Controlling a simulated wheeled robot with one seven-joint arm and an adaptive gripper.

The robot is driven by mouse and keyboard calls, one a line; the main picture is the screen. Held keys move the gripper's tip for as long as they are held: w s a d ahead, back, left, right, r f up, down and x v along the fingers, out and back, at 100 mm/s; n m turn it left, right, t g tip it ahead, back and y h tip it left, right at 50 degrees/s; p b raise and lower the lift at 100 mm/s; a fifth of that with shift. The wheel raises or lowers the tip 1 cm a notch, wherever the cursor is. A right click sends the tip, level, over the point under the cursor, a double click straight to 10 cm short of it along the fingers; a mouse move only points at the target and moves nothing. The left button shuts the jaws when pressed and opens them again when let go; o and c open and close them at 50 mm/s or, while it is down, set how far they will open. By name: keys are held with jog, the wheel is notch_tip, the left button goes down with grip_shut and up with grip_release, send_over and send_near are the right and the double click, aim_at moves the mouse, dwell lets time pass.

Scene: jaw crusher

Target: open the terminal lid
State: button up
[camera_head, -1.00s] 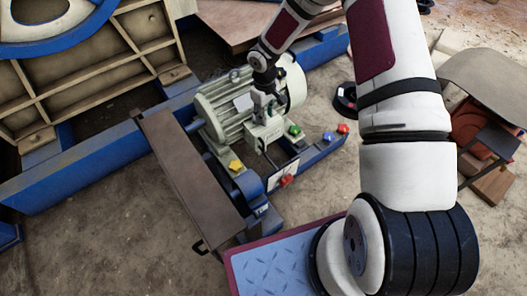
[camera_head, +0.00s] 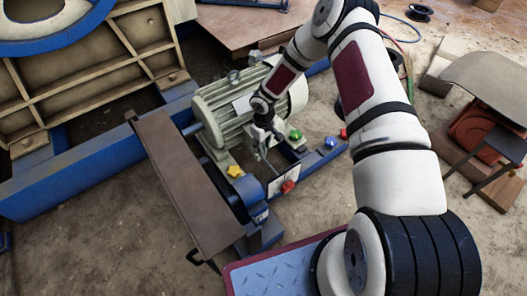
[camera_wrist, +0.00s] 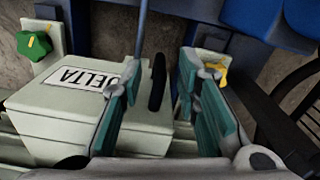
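The terminal box (camera_wrist: 70,118) is a pale grey-green box with a white "DELTA" label (camera_wrist: 75,77) on its lid, which appears closed. A black upright bar (camera_wrist: 157,82), apparently a handle, stands at the box's right side. My gripper (camera_wrist: 162,75) is open, its teal-padded fingers on either side of the bar. A gap shows between the bar and the right finger; contact on the left is unclear. In the head view my gripper (camera_head: 261,148) is at the motor's front side, and my arm and gripper hide most of the box.
The grey-green motor (camera_head: 225,112) sits on a blue frame. Green (camera_head: 295,134), blue (camera_head: 330,141), red (camera_head: 288,186) and yellow (camera_head: 235,171) knobs surround the box area. A brown plate (camera_head: 185,180) stands to the left.

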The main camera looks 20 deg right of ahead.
jog(key=shift+f, duration=0.75)
jog(key=shift+c, duration=0.6)
grip_shut()
jog(key=shift+s, duration=0.1)
